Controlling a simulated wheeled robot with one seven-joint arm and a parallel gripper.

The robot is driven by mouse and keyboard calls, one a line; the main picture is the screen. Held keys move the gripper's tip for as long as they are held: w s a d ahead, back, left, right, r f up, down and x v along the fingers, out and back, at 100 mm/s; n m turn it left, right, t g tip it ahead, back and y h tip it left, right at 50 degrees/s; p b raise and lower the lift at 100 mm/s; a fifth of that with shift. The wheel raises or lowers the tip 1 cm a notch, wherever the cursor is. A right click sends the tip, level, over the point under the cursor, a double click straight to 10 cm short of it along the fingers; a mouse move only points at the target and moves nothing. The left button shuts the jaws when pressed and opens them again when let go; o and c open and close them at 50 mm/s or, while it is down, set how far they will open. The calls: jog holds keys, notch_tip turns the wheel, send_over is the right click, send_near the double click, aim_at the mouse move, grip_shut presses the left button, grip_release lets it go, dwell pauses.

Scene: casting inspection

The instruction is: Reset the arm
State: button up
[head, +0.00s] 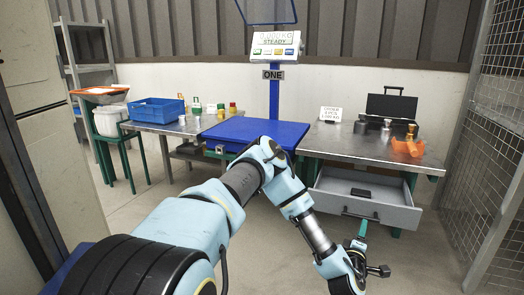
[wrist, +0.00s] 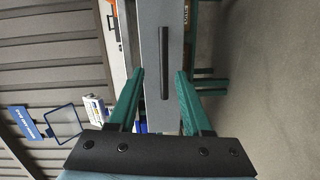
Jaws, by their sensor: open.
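My arm reaches from the lower left of the head view toward the open drawer under the right-hand bench. My gripper (wrist: 160,74) shows in the wrist view with its two green fingers spread wide and nothing held between them. Beyond the fingertips is the grey drawer front (wrist: 152,40) with its dark bar handle (wrist: 164,62); the handle looks apart from the fingers. In the head view the gripper (head: 362,240) is low in front of the drawer, partly hidden by my wrist. The grey drawer (head: 390,210) is pulled out, with a small black item (head: 361,192) inside.
The right bench (head: 330,147) holds a black open case (head: 391,105), a sign (head: 330,114), metal parts and an orange piece (head: 408,147). A blue-topped scale (head: 250,131) stands mid-view. The left table holds a blue crate (head: 157,110). A mesh fence (head: 495,130) stands right.

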jog(key=w+a+r+m+g+y, duration=0.2)
jog(key=a+r+m+g, duration=0.3)
jog(key=a, duration=0.5)
jog(key=w+a+r+m+g+y, duration=0.2)
jog(key=a+r+m+g, duration=0.2)
jog(key=a+m, duration=0.5)
jog(key=s+a+r+n+g+y, duration=0.1)
jog(key=s+a+r+y, duration=0.1)
jog(key=s+a+r, duration=0.4)
jog(key=s+a+r+n+g+y, duration=0.15)
jog(key=s+a, duration=0.25)
jog(key=a, duration=0.5)
jog(key=s+a+r+g+y, duration=0.2)
jog(key=s+a+r, duration=0.1)
jog(key=s+a, duration=0.3)
notch_tip(320, 180, up, 26)
jog(key=w+a+p, duration=0.1)
jog(key=p, duration=2.4)
jog(key=shift+f, duration=0.15)
